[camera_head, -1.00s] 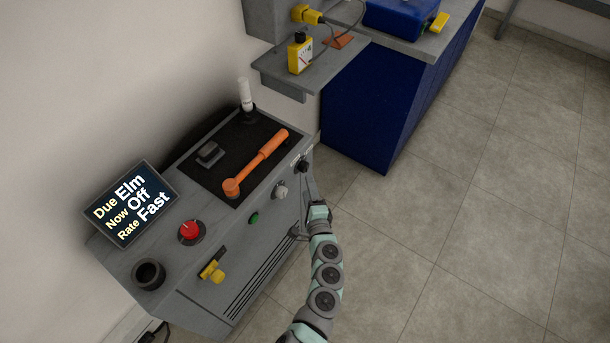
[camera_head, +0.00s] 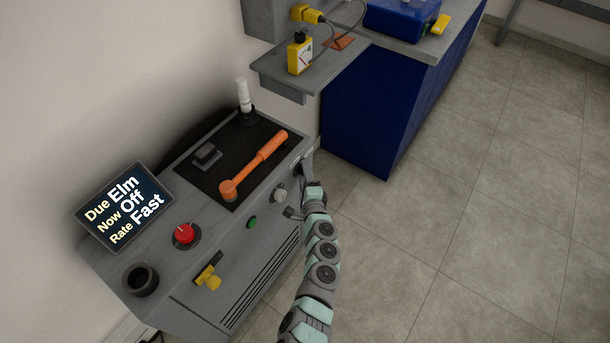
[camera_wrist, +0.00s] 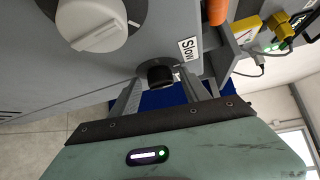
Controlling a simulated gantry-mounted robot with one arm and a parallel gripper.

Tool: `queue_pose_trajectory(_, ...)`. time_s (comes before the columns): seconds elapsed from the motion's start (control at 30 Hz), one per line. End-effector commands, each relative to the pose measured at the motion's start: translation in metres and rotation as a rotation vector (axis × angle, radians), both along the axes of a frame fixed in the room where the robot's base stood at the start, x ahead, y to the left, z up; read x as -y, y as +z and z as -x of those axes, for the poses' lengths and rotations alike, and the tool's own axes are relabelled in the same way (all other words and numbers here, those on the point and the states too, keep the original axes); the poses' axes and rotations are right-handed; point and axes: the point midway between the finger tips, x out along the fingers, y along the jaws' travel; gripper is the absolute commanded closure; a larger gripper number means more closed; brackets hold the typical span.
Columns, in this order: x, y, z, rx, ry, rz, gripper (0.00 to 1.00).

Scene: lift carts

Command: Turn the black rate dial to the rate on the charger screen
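The charger screen (camera_head: 124,208) reads "Due Elm, Now Off, Rate Fast". In the head view my gripper mostly hides the dial. My gripper (camera_wrist: 161,82) is open, one finger to each side of the dial, with a visible gap between fingers and dial. It also shows in the head view (camera_head: 306,172) at the charger's right end.
A pale grey knob (camera_head: 279,195) sits left of the dial, then a green button (camera_head: 252,222), a red knob (camera_head: 184,233) and a yellow handle (camera_head: 208,279). An orange-handled tool (camera_head: 256,166) lies on the black top mat. Floor to the right is clear.

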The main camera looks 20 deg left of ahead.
Motion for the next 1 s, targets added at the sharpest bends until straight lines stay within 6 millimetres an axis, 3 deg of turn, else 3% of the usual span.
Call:
queue_pose_trajectory(0.63,0.0005,0.0000,-0.0002,0.001,-0.001,0.001,1.00)
queue_pose_trajectory(1.0,0.0012,0.0056,-0.0007,-0.038,-0.001,-0.007,1.00)
